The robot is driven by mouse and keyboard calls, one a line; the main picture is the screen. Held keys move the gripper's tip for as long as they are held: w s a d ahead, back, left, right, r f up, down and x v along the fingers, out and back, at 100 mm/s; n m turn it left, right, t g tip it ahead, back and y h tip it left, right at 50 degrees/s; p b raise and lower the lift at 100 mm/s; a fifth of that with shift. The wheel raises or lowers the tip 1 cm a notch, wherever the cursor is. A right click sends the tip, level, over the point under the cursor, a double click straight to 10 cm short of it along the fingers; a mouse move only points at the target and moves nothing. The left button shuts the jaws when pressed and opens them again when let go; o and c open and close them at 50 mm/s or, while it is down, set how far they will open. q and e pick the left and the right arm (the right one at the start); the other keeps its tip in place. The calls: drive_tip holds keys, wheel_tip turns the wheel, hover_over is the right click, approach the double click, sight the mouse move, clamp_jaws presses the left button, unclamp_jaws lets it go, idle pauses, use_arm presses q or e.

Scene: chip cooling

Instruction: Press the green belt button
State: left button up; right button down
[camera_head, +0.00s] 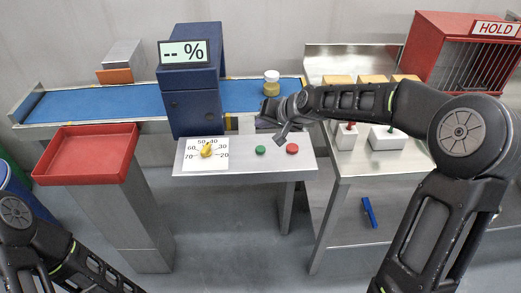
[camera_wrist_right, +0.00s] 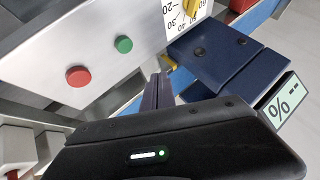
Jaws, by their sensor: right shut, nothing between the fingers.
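The green button (camera_head: 261,150) sits on the sloped grey panel (camera_head: 240,166), between a dial and a red button (camera_head: 293,148). In the right wrist view the green button (camera_wrist_right: 124,44) and the red button (camera_wrist_right: 78,76) both show clearly. My right gripper (camera_head: 281,138) is shut and empty, above the panel's back edge, up and to the right of the green button in the head view. Its shut fingers (camera_wrist_right: 158,90) appear apart from the button in the wrist view. My left arm shows at the lower left, but its gripper is out of view.
A yellow dial knob (camera_head: 208,150) is on the panel's left. The blue belt (camera_head: 90,104) runs behind, through a blue machine (camera_head: 192,108) with a "-- %" display. A jar (camera_head: 271,82) stands on the belt. A red tray (camera_head: 88,152) is left; a red HOLD cage (camera_head: 462,55) is right.

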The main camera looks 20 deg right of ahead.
drive_tip(key=b, duration=0.3)
hover_over(263, 150)
wheel_tip(263, 150, down, 5)
drive_tip(key=shift+f, duration=0.1)
drive_tip(key=shift+f+b, duration=0.55)
drive_tip(key=shift+f, duration=0.3)
idle(1.1)
drive_tip(key=shift+f+b, duration=0.4)
drive_tip(key=shift+b, duration=0.15)
